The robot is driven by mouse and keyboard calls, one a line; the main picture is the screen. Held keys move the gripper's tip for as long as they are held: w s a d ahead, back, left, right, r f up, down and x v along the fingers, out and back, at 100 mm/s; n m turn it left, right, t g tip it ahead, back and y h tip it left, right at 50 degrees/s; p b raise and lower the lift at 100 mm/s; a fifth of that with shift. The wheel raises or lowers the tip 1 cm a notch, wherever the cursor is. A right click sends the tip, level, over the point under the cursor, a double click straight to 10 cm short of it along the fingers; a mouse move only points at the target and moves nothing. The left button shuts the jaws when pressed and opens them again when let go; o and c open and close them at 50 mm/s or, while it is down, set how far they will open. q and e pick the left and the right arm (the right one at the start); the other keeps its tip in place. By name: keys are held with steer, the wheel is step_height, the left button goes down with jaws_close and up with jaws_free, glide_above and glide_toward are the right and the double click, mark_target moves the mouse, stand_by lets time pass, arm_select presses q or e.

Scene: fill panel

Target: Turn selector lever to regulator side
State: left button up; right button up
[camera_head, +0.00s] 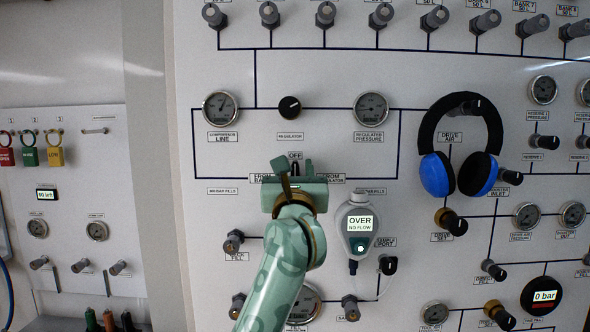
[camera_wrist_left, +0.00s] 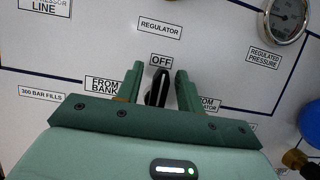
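The selector lever (camera_wrist_left: 157,88) is a small black handle below the OFF label (camera_wrist_left: 161,61), between the FROM BANK label (camera_wrist_left: 102,86) and the partly hidden FROM REGULATOR label (camera_wrist_left: 208,104). It points roughly upright, towards OFF. My left gripper (camera_wrist_left: 159,72) has its two green fingers either side of the lever, with a visible gap on each side. In the head view my left gripper (camera_head: 290,177) is in front of the selector and hides most of it. My right gripper is not in view.
A grey handheld meter (camera_head: 358,247) reading "OVER NO FLOW" hangs right of my left gripper. Blue and black headphones (camera_head: 436,176) hang farther right. A black regulator knob (camera_head: 289,107) and gauges (camera_head: 221,106) are above. Several valve knobs stick out around the panel.

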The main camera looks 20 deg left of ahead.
arm_select(q)
jaws_close()
